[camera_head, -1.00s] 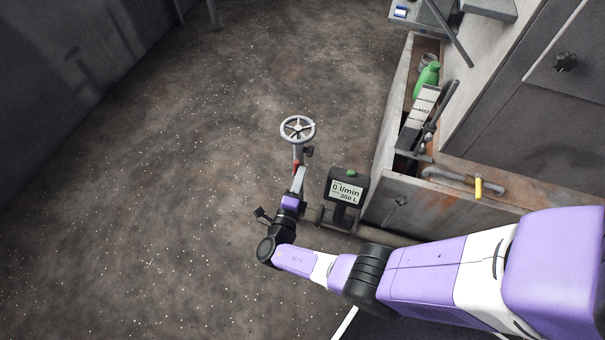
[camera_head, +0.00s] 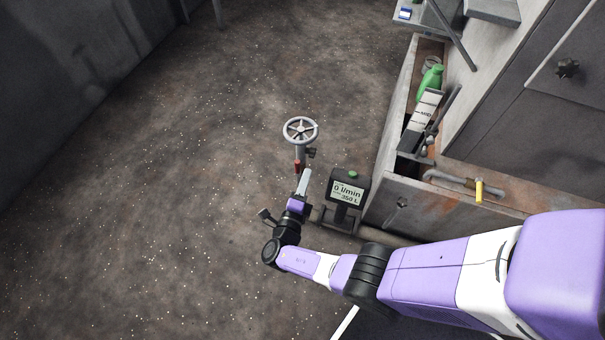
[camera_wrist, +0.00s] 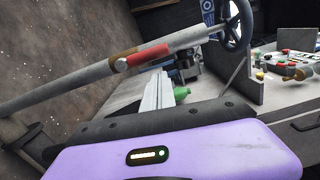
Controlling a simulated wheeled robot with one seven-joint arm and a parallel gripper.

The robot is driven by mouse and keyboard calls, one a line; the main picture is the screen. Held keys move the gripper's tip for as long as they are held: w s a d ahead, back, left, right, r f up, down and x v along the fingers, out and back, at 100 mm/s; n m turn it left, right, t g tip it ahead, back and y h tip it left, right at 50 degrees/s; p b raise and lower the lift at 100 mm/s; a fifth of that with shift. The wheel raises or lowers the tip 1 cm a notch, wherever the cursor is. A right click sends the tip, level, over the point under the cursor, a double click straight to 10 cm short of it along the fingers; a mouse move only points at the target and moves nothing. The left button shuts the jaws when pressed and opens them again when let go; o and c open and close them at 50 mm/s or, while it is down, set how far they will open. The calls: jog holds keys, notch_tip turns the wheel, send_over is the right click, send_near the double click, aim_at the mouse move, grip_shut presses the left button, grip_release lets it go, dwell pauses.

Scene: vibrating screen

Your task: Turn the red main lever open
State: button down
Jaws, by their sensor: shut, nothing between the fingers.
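The red main lever (camera_head: 297,167) is a short red handle at the grey pipe below the handwheel. In the wrist view the lever (camera_wrist: 147,57) lies roughly along the pipe, beside a brownish fitting. My gripper (camera_head: 306,173) is just below and right of the lever in the head view, and its fingers are together. In the wrist view the gripper fingers (camera_wrist: 158,92) point up toward the pipe below the lever. I see nothing between them. I cannot tell whether they touch the lever.
A grey handwheel (camera_head: 300,131) tops the pipe. A flow meter reading 0 l/min and 350 L (camera_head: 347,190) stands close to the right. A metal trough (camera_head: 388,150) with a green bottle (camera_head: 428,80) lies beyond it. The floor to the left is clear.

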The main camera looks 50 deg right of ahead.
jog(key=s+d+v, duration=0.1)
jog(key=s+v, duration=0.1)
jog(key=v, duration=0.8)
jog(key=shift+s+a+p, duration=0.15)
jog(key=shift+a+p, duration=0.2)
